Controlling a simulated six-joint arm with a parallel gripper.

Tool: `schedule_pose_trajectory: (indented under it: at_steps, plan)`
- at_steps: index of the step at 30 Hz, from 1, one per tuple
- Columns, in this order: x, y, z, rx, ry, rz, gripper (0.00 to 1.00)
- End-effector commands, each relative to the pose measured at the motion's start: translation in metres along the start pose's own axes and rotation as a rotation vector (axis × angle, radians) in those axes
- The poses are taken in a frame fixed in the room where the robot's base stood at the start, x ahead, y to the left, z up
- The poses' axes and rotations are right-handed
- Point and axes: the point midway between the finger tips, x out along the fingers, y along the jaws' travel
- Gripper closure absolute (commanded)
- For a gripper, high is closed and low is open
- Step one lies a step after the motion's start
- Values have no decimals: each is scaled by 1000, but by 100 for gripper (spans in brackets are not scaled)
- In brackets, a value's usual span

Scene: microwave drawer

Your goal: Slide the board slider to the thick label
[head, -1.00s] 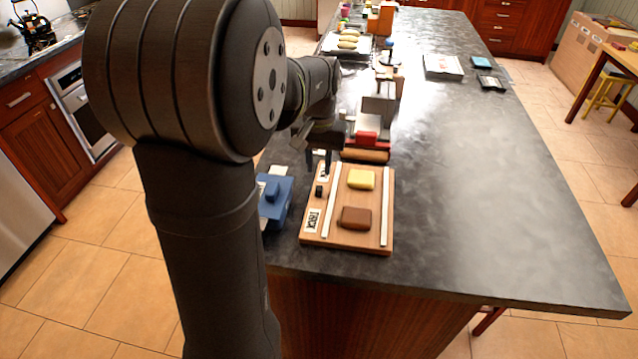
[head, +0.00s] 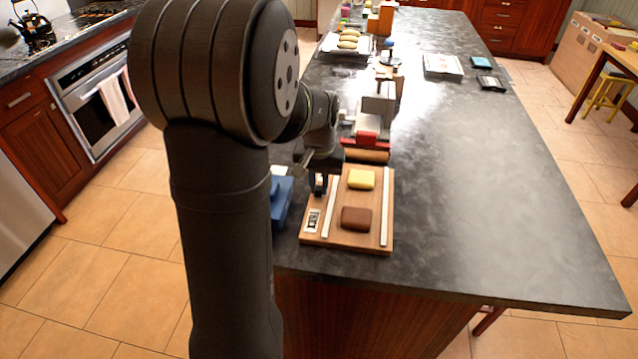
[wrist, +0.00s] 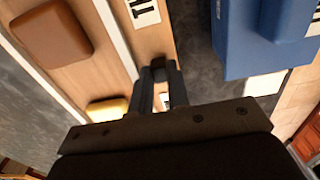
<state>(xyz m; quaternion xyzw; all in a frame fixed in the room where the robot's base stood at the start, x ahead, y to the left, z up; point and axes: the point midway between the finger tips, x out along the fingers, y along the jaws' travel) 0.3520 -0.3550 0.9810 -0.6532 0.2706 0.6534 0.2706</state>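The wooden board (head: 345,238) lies on the counter near its front edge. The THICK label (head: 312,221) is at its near left; part of it shows at the top of the wrist view (wrist: 143,10). The small black board slider (wrist: 158,70) is in the left strip, farther back than this label. My gripper (head: 319,186) is over the board's left strip. In the wrist view its two fingers (wrist: 158,78) stand on either side of the slider and appear closed against it. Any label behind the gripper is hidden in the head view.
A yellow block (head: 361,179) and a brown block (head: 356,218) lie on the board between white rails. A blue box (head: 281,200) stands close on the left. A slicer-like device with a red part (head: 367,139) is behind.

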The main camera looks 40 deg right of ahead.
Motion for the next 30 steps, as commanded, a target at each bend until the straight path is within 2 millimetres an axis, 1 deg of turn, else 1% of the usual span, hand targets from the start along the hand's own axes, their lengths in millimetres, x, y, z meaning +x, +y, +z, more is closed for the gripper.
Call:
schedule_pose_trajectory:
  at_steps: [5,11,18,19,20,30]
  plan:
    - [0,0,4,0,0,0,100]
    - [-1,0,24,0,1,0,100]
    - [0,0,25,0,-3,0,100]
    - [0,0,25,0,-3,0,81]
    - [0,0,25,0,-3,0,75]
    - [-3,0,24,0,1,0,75]
